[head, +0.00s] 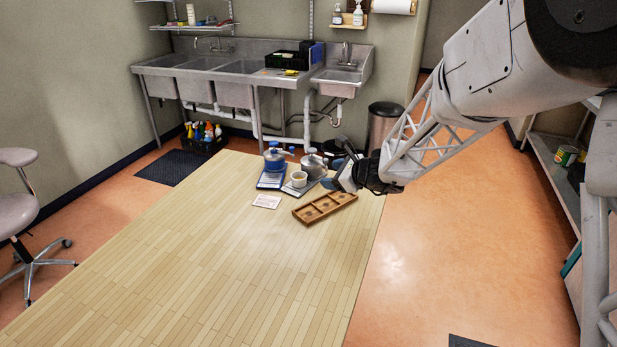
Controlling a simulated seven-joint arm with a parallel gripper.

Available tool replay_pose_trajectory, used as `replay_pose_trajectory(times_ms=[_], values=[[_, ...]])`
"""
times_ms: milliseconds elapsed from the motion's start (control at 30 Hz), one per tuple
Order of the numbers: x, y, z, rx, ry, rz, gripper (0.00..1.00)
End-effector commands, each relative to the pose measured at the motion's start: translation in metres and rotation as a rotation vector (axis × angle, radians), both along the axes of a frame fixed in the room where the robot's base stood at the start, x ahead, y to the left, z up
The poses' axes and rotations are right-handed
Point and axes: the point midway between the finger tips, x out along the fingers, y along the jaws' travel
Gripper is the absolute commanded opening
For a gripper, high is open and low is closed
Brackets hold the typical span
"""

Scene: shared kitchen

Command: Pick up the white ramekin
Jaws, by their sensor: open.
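The white ramekin (299,179) is small in the head view, near the far end of the wooden tabletop (200,260). It appears to stand upright on a flat scale-like device (301,189), and its contents look tan. My gripper (336,170) comes in from the right, just right of the ramekin and apart from it in the picture. It is open, and I see nothing between its fingers. The exact gap in depth to the ramekin cannot be told from this view.
A blue pot (274,158) on a blue-grey scale (270,182) stands left of the ramekin. A silver pot (314,167) stands close behind it. A wooden compartment tray (325,207) and a white card (266,201) lie in front. The near tabletop is clear.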

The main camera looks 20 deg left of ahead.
Motion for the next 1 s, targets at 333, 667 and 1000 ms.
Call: replay_pose_trajectory(times_ms=[333,667,1000], values=[[0.044,0.058,-0.062,0.140,0.187,-0.190,0.64],[0.051,0.068,-0.074,0.168,0.225,-0.229,0.64],[0.053,0.072,-0.075,0.167,0.224,-0.227,0.64]])
